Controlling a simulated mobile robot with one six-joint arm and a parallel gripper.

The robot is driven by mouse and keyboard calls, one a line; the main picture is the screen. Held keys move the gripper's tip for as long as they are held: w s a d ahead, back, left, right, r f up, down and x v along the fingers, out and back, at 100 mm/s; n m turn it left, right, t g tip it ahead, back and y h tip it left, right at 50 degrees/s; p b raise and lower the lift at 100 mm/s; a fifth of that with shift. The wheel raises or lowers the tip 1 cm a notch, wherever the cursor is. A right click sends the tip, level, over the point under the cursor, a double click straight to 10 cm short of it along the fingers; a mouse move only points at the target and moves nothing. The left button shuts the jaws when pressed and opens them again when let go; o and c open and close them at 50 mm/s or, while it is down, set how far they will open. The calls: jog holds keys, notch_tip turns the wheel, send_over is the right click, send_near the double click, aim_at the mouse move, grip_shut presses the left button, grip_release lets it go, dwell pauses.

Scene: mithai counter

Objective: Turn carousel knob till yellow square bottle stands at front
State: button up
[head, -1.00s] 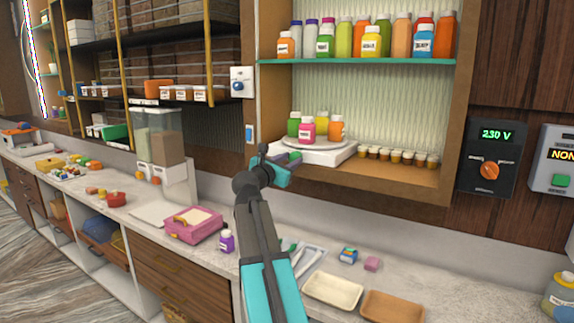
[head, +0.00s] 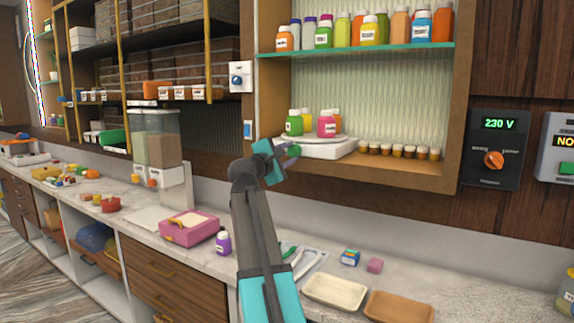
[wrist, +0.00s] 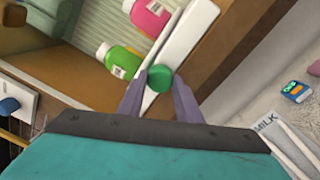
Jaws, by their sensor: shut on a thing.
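The white carousel (head: 338,150) stands on the lower shelf of the wall cabinet. A green bottle (head: 293,123) is at its front left and a pink bottle (head: 326,125) at its front right. A yellow-green bottle (head: 307,116) and an orange-yellow bottle (head: 336,116) are behind, partly hidden; their shapes are hard to tell. My gripper (wrist: 158,84) is shut on the round green knob (wrist: 160,78) at the carousel base's edge. The wrist view also shows the green bottle (wrist: 118,60) and pink bottle (wrist: 148,18) above the base.
Small jars (head: 398,151) line the shelf right of the carousel. Several bottles stand on the green upper shelf (head: 370,50). On the counter below are a pink box (head: 188,232), a purple bottle (head: 223,243) and two trays (head: 335,291).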

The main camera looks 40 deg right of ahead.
jog(key=m+b, duration=0.4)
jog(key=shift+d+f+m, duration=0.1)
jog(key=shift+d+m, duration=0.05)
jog(key=shift+m, duration=0.15)
jog(key=shift+m+b, duration=1.15)
jog(key=shift+m, duration=0.05)
jog(key=shift+r, duration=0.25)
jog(key=o, duration=1)
jog(key=shift+d+f, duration=0.1)
jog(key=shift+o, duration=0.2)
jog(key=shift+f, duration=0.1)
jog(key=shift+v, duration=0.9)
jog(key=b+v, duration=0.1)
jog(key=v, duration=1.1)
